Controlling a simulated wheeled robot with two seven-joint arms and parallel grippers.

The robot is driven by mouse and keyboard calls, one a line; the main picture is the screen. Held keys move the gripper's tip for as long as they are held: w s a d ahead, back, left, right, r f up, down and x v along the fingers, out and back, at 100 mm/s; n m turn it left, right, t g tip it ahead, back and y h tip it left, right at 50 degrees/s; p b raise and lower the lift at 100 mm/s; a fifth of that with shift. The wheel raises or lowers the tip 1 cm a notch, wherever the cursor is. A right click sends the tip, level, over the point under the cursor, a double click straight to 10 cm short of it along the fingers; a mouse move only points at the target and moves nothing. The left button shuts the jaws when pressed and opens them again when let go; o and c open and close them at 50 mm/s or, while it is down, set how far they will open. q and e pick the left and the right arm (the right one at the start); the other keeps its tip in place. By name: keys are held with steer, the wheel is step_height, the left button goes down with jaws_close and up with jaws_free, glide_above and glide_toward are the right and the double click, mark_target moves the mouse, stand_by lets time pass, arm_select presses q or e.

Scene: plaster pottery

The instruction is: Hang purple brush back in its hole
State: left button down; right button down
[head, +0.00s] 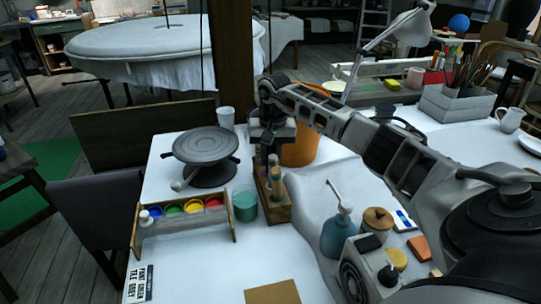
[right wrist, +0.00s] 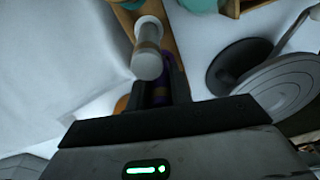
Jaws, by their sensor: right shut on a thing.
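My right gripper (head: 268,150) reaches over the table to just above the wooden brush holder (head: 280,214). In the right wrist view my right gripper (right wrist: 160,92) is shut on the purple brush (right wrist: 163,88), of which only a short purple part shows between the fingers. The brush is mostly hidden, and I cannot tell whether its end is in a hole. A pale brush with a tan band (right wrist: 147,62) stands right beside the fingers in the wrist view. The holder's wood (right wrist: 184,62) shows below it. My left gripper is in neither view.
Left of the holder are a teal cup (head: 245,206), a paint rack (head: 184,222) and a dark turntable (head: 206,150). An orange bucket (head: 300,148) is behind the gripper. A blue pump bottle (head: 337,235) stands to the right. The table's front left is mostly clear.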

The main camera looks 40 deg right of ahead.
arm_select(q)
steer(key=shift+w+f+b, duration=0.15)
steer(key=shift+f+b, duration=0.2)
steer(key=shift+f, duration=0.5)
arm_select(e)
steer(key=shift+f, duration=0.6)
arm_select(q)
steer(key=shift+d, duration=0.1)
arm_select(e)
steer(key=c, duration=1.2)
jaws_free()
steer(key=shift+o, duration=0.2)
steer(key=shift+r, duration=0.15)
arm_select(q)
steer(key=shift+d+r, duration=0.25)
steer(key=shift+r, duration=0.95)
arm_select(e)
step_height(320, 180, up, 16)
steer(key=s, duration=0.1)
steer(key=shift+s, duration=0.15)
steer(key=shift+a, duration=0.1)
